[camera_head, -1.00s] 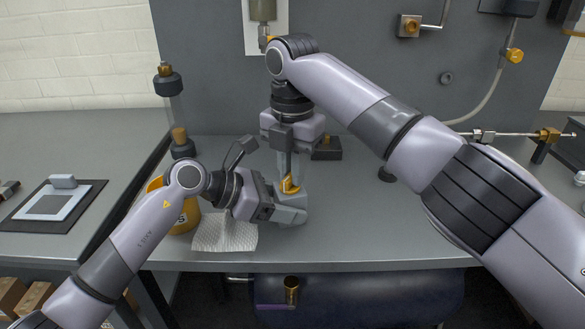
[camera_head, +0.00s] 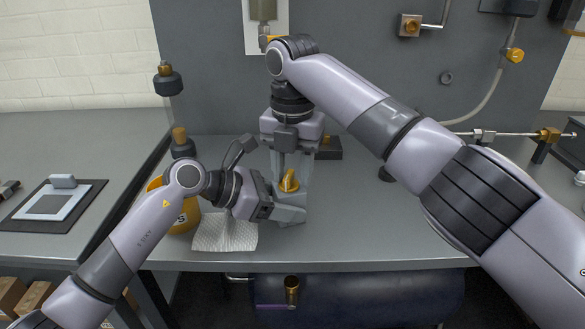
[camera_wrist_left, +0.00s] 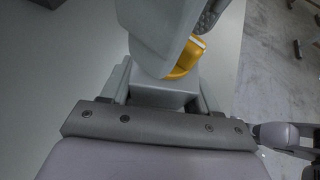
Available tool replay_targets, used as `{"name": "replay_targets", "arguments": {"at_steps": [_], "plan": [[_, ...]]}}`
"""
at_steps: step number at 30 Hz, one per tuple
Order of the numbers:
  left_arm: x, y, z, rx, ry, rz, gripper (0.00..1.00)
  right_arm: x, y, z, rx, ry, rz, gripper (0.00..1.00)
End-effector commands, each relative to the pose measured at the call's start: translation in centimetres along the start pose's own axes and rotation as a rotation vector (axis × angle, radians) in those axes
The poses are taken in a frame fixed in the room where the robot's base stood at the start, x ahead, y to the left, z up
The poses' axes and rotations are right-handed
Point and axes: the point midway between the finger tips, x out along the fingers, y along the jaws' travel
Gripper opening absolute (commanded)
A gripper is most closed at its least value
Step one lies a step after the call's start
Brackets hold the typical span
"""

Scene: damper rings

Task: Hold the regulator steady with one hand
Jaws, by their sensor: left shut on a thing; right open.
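The regulator (camera_head: 290,214) is a small grey block with a yellow knob (camera_head: 289,181) on top, standing near the bench's front edge. My left gripper (camera_head: 281,208) reaches in from the left and is shut on its grey body. In the left wrist view, the grey body (camera_wrist_left: 162,97) sits between my left fingers and the yellow knob (camera_wrist_left: 184,60) is partly hidden. My right gripper (camera_head: 292,176) points down from above. Its fingers are open, one on each side of the knob; contact is unclear.
A white cloth (camera_head: 224,232) lies on the bench left of the regulator. A yellow container (camera_head: 184,218) stands behind my left wrist, partly hidden. A dark block (camera_head: 328,148) sits behind my right gripper. The bench (camera_head: 375,235) is clear at right front.

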Motion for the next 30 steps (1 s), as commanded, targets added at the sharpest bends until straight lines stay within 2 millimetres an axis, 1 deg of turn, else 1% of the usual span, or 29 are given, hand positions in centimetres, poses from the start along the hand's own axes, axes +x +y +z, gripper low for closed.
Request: {"name": "replay_targets", "arguments": {"at_steps": [1,15,26,30], "plan": [[-0.1,0.0,0.2,0.002,-0.005,0.001,0.43,-0.2,0.0,0.0,0.0,-0.001,0.001,0.42],[-0.1,0.0,0.2,0.002,-0.004,0.001,0.43,-2.0,0.0,0.0,0.0,-0.002,0.001,0.42],[-0.1,0.0,0.2,0.001,-0.004,0.001,0.43,-2.1,0.0,0.0,0.0,-0.001,0.001,0.42],[-0.1,0.0,0.2,0.001,-0.004,0.001,0.43,-3.2,0.1,0.0,0.0,-0.002,0.002,0.42]]}}
